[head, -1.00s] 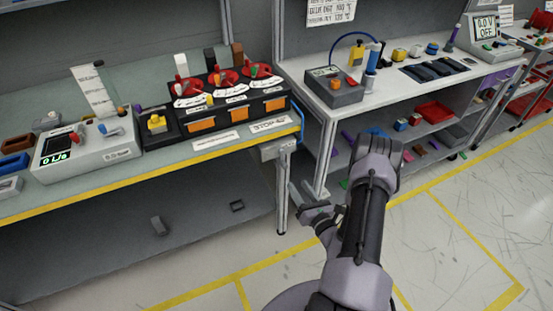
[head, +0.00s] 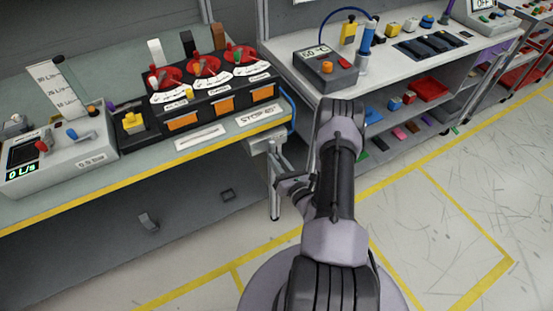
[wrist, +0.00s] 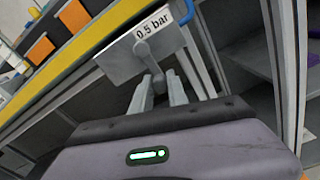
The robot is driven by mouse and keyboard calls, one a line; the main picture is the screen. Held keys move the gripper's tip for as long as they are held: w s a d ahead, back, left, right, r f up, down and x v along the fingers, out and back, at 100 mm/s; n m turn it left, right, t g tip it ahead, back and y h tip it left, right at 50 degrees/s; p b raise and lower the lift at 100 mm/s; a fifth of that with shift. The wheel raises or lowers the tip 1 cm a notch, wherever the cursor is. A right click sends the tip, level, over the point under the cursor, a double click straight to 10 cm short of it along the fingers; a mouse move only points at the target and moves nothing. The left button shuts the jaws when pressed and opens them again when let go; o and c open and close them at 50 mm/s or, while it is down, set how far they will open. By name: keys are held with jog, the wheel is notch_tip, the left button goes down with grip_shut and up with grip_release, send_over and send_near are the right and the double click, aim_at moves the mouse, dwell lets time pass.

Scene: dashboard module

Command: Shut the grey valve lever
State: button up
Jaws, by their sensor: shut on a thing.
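The grey valve lever (wrist: 150,62) hangs from a round pivot on a grey plate (wrist: 118,60) labelled "0.5 bar" in the wrist view. It slants down and slightly right, and its lower end is between my gripper's (wrist: 161,82) two fingers, which are shut on it. In the head view the valve plate (head: 262,143) is on the front right corner of the left workbench. My gripper (head: 282,183) is just below it there, partly hidden by my arm; the lever is too small to make out clearly in that view.
A blue hose (head: 291,118) runs at the bench corner beside the valve. The bench leg (head: 275,200) stands just behind my gripper. The bench (head: 150,172) carries a flow meter box (head: 60,150) reading "0 L/s" and red dials. A second bench (head: 400,75) stands to the right.

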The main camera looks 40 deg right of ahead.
aim_at(258, 148)
jog(key=shift+a+m, duration=0.1)
jog(key=shift+m, duration=0.2)
grip_shut()
jog(key=a+r+m+p, duration=0.1)
jog(key=m, duration=0.2)
jog(key=a+m+p, duration=0.1)
jog(key=m, duration=0.3)
jog(key=w+a+r+m+p, duration=0.1)
jog(key=m, duration=0.2)
jog(key=shift+a+r+m, duration=0.3)
jog(key=shift+a+m, duration=0.1)
jog(key=m, duration=0.1)
jog(key=r+m+p, duration=0.1)
jog(key=m, duration=0.1)
jog(key=shift+w+a+r, duration=0.1)
jog(key=shift+a+r, duration=0.05)
jog(key=shift+a, duration=0.1)
jog(key=shift+a+r+m+p, duration=0.1)
jog(key=shift+r+m+p, duration=0.25)
jog(key=shift+m, duration=0.55)
jog(key=shift+a+r+m+p, duration=0.1)
jog(key=shift+r+m+p, duration=0.2)
jog(key=shift+m, duration=0.6)
jog(key=shift+d, duration=0.1)
jog(key=o, duration=0.8)
grip_release()
jog(key=shift+f, duration=0.1)
